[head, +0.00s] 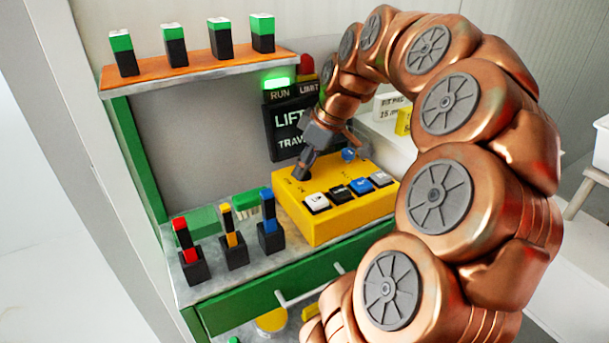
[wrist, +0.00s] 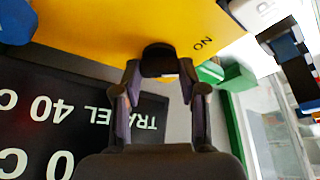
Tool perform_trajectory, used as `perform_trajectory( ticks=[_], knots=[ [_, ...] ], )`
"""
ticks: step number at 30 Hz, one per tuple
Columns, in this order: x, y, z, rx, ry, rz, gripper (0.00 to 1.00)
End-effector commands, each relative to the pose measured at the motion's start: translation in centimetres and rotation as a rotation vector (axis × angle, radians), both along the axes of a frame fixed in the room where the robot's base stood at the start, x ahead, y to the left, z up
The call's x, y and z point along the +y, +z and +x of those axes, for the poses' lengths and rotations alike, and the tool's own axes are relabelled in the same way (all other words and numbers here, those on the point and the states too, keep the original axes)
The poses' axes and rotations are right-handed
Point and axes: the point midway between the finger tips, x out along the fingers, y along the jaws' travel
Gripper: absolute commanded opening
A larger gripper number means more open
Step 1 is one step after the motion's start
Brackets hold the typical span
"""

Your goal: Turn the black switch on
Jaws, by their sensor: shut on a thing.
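The yellow control box (head: 335,224) stands on the bench, and its top also shows in the wrist view (wrist: 100,25). My gripper (head: 302,174) reaches down to the back left of the box's top. In the wrist view my gripper (wrist: 160,74) has its two fingers on either side of the black switch (wrist: 158,58), shut on it. An "ON" label (wrist: 203,44) is printed on the yellow top beside the switch. In the head view the gripper largely hides the switch, and I cannot tell its exact position.
A dark sign (head: 285,125) with a lit green RUN lamp (head: 277,83) stands behind. Several coloured holders (head: 233,250) stand left. A shelf (head: 190,76) is above.

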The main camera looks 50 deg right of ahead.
Motion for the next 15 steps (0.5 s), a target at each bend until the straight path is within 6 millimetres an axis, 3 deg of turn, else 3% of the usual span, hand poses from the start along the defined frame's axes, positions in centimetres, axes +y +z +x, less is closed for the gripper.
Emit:
perform_trajectory(
  ticks=[15],
  knots=[
    [-0.11,0.02,0.13,0.0,0.347,-0.001,0.07]
  ],
)
